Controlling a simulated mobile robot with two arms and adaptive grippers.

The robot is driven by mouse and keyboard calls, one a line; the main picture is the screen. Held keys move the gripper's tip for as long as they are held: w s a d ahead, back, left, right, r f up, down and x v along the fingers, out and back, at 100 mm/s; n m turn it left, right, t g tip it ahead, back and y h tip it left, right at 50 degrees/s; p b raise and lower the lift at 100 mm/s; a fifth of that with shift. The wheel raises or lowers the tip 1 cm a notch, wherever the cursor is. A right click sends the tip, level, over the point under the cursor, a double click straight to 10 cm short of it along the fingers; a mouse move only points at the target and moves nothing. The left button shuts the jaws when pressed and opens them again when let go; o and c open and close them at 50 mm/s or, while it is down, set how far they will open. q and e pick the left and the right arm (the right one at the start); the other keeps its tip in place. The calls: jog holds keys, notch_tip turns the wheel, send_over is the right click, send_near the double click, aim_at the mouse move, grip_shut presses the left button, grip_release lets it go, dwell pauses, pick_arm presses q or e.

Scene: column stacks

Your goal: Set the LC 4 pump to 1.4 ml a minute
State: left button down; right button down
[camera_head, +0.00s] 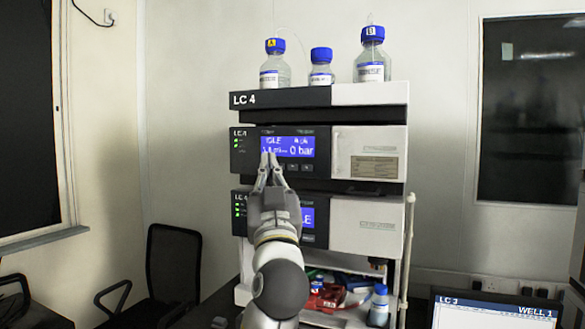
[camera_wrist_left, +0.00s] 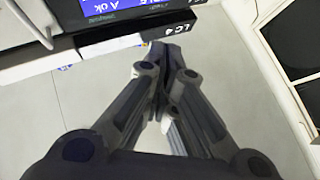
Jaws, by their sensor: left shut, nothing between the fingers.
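The LC 4 stack (camera_head: 285,97) stands in the middle of the head view. Its upper module, the likely pump (camera_head: 370,140), has a lit blue display (camera_head: 290,147) with partly covered text that appears to read "IDLE", a flow in ml and "0 bar". Small buttons (camera_head: 306,168) sit under the display. My left gripper (camera_head: 269,158) is shut and empty, its fingertips in front of the display's lower left. Contact cannot be told.
Bottles (camera_head: 275,68) with blue caps stand on top of the stack. A second module (camera_head: 367,222) is below, partly behind my arm. A shelf with a red item (camera_head: 325,298) and a bottle (camera_head: 379,305) is lower. An LC 3 screen (camera_head: 490,312) is at lower right, a chair (camera_head: 172,265) at left.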

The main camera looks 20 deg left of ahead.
aim_at(290, 167)
pick_arm(q)
jog(key=shift+w, duration=0.1)
jog(key=shift+w+a+f+b, duration=0.1)
jog(key=shift+w+b, duration=0.8)
jog(key=shift+w, duration=3.5)
jog(key=shift+w+a+b, duration=0.1)
jog(key=shift+w+b, duration=0.1)
jog(key=shift+b, duration=0.2)
jog(key=shift+w, duration=0.2)
